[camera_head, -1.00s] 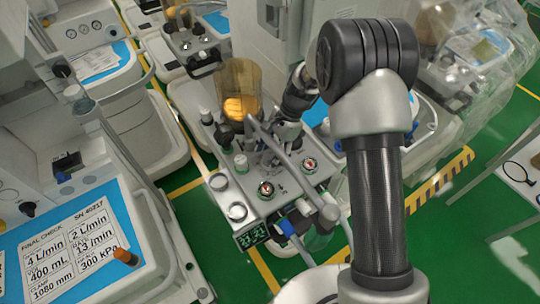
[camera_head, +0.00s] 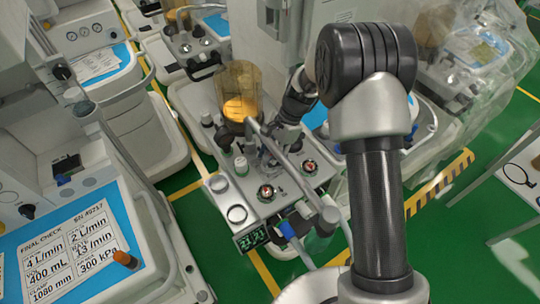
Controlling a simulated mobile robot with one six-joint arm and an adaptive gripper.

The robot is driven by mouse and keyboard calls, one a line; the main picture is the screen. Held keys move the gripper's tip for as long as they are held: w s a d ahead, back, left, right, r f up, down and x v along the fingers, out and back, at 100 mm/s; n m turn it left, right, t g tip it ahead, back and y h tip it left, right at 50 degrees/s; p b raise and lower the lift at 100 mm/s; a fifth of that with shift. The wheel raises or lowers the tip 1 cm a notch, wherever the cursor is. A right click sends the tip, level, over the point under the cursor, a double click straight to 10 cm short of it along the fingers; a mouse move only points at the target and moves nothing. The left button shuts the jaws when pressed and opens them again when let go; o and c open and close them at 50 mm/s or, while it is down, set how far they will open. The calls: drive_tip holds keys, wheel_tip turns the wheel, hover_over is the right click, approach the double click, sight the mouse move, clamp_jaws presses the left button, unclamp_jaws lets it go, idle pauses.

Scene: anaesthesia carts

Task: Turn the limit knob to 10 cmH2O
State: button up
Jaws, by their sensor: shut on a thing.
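The cart's grey control panel (camera_head: 238,188) is in the middle of the head view. My gripper (camera_head: 268,152) reaches down to its back part, beside the bent grey tube. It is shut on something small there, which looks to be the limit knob. The jaws and the tube hide the knob, so its pointer and scale cannot be read. A white upright knob with a green band (camera_head: 240,165) stands just left of my gripper, apart from it. Two round dials with red marks, a left one (camera_head: 266,192) and a right one (camera_head: 309,166), sit in front.
A clear canister with an orange bellows (camera_head: 238,88) stands close behind my gripper. The bent grey tube (camera_head: 292,172) crosses the panel on the right. Other carts stand close on both sides.

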drive_tip(key=n+p, duration=0.1)
drive_tip(key=n+g+p, duration=0.1)
drive_tip(key=shift+r+n, duration=0.2)
drive_tip(key=shift+n, duration=0.1)
drive_tip(key=shift+f+n+h+p, duration=0.15)
drive_tip(key=shift+n+h+p, duration=0.4)
drive_tip(key=shift+n, duration=0.55)
drive_tip(key=shift+g, duration=0.3)
drive_tip(key=o, duration=1.1)
drive_tip(key=v, duration=0.7)
drive_tip(key=shift+d+r, duration=0.1)
drive_tip(key=shift+r, duration=0.15)
